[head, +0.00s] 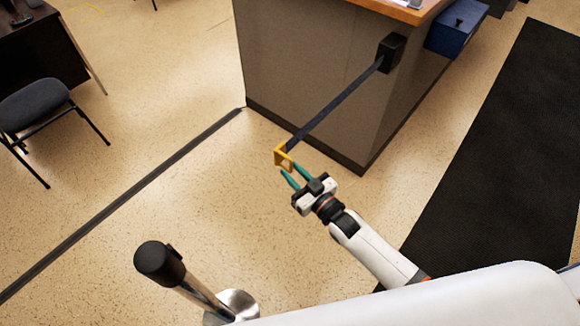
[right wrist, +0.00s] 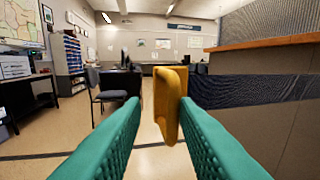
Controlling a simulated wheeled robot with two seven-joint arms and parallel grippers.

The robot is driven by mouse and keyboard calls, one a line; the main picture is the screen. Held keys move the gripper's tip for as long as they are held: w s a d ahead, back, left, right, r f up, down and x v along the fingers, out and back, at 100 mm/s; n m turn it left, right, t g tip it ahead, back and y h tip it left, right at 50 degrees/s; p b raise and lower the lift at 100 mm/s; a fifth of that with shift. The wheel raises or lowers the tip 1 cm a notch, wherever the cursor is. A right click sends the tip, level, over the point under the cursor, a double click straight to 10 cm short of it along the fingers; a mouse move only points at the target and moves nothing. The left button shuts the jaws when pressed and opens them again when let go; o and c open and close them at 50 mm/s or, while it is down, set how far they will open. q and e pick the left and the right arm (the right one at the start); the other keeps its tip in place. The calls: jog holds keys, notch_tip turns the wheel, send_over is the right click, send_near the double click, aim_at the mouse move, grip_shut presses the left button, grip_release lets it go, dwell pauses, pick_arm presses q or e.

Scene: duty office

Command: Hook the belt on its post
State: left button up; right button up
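The dark belt (head: 335,108) runs straight out from a black wall housing (head: 391,52) on the counter's side. It ends in a yellow clip (head: 283,156), which also shows in the right wrist view (right wrist: 170,100). My right gripper (head: 294,174) is at the clip with its green fingers apart. In the right wrist view the clip lies between the fingertips, close to the right finger, with a gap to the left one. Contact cannot be told. The post (head: 196,291), black-topped and chrome, stands at the lower left of the head view, apart from the clip. My left gripper is out of view.
The grey counter (head: 310,75) with a wooden top stands behind the belt. A black mat (head: 490,170) lies at right, and a blue box (head: 455,27) is beside the counter. A chair (head: 38,108) stands at far left. Floor between clip and post looks clear.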

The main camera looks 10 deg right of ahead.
jog(key=p+v, duration=0.3)
jog(key=v, duration=0.8)
jog(key=shift+s+p, duration=0.25)
jog(key=shift+p, duration=0.15)
dwell(0.3)
dwell(0.6)
